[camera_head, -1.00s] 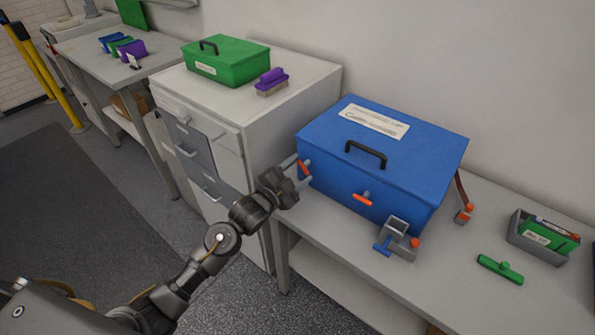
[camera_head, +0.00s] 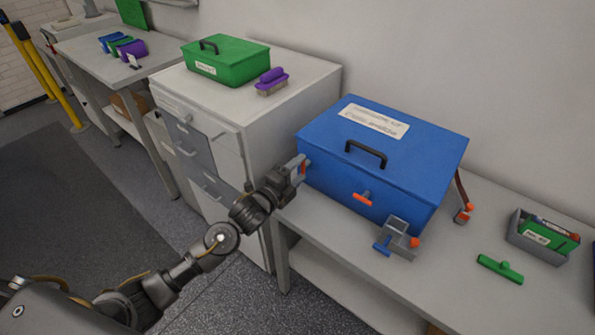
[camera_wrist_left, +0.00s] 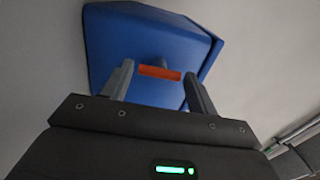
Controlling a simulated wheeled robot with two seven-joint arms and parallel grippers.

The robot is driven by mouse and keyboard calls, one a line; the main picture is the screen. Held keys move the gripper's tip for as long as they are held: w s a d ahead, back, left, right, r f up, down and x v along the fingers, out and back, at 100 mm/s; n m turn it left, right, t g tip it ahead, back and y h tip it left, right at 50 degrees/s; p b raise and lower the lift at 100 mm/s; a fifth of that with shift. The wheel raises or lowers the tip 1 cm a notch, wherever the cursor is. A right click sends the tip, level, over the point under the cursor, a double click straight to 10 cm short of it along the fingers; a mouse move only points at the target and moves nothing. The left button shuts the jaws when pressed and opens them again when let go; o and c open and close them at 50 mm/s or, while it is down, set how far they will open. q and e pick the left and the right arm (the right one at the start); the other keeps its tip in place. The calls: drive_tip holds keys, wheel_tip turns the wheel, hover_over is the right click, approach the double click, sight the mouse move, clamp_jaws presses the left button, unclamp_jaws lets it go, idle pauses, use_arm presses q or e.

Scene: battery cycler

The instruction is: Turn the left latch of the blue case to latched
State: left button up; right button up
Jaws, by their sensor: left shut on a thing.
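The blue case (camera_head: 375,165) sits closed on the bench, with a black handle on its lid. Its left latch, an orange bar (camera_head: 304,168), is on the case's left end, partly hidden by my gripper. My left gripper (camera_head: 301,167) is at that latch with its fingers shut on it. In the left wrist view, the orange latch (camera_wrist_left: 160,72) spans between the two fingertips (camera_wrist_left: 157,78), in front of the blue case wall (camera_wrist_left: 110,45). Another orange latch (camera_head: 362,198) is on the case's front face. My right gripper is not in view.
A grey bracket-like fixture (camera_head: 398,235) stands close to the case's front right corner. A green handled tool (camera_head: 500,269) and a grey bin (camera_head: 522,242) are further right. A grey drawer cabinet (camera_head: 225,185) stands left of my gripper.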

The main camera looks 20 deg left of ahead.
use_arm(q)
drive_tip(key=shift+m, duration=0.3)
drive_tip(key=o, duration=1)
drive_tip(key=shift+b+v, duration=0.9)
drive_tip(key=shift+v, duration=4.5)
